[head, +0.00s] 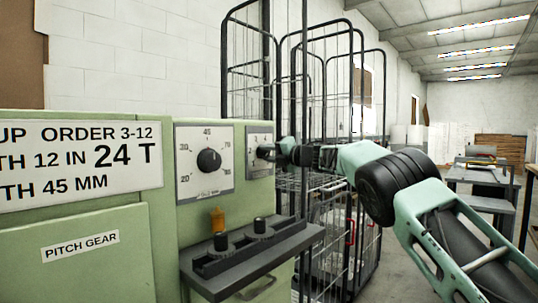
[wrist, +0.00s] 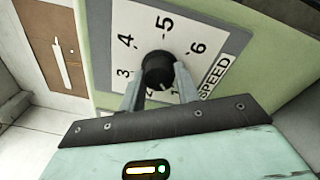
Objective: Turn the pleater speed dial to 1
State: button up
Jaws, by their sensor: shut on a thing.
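The speed dial is a round black knob (wrist: 158,70) on a white plate (wrist: 187,22) marked SPEED, with 3, 4, 5 and 6 clear around it. The low numbers at the bottom are partly covered by my fingers. A small pale mark shows on the knob's lower edge, toward those low numbers; its exact setting is hard to read. My gripper (wrist: 157,82) is shut on the knob, one finger on each side. In the head view my gripper (head: 268,153) reaches the speed plate (head: 260,138) from the right and hides most of the knob.
A second dial (head: 209,161), numbered around 45, sits left of the speed plate on the green machine (head: 95,222). Wire cage carts (head: 340,215) stand close behind my arm.

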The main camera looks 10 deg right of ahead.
jog(key=o, duration=0.8)
jog(key=shift+a+r, duration=0.15)
jog(key=shift+r, duration=0.15)
jog(key=shift+o, duration=0.9)
jog(key=shift+f, duration=0.25)
jog(key=shift+s+d+f, duration=0.1)
jog(key=shift+s+d, duration=0.05)
jog(key=shift+d, duration=0.1)
jog(key=b+v, duration=0.4)
jog(key=v, duration=1.2)
jog(key=shift+s+d, duration=0.25)
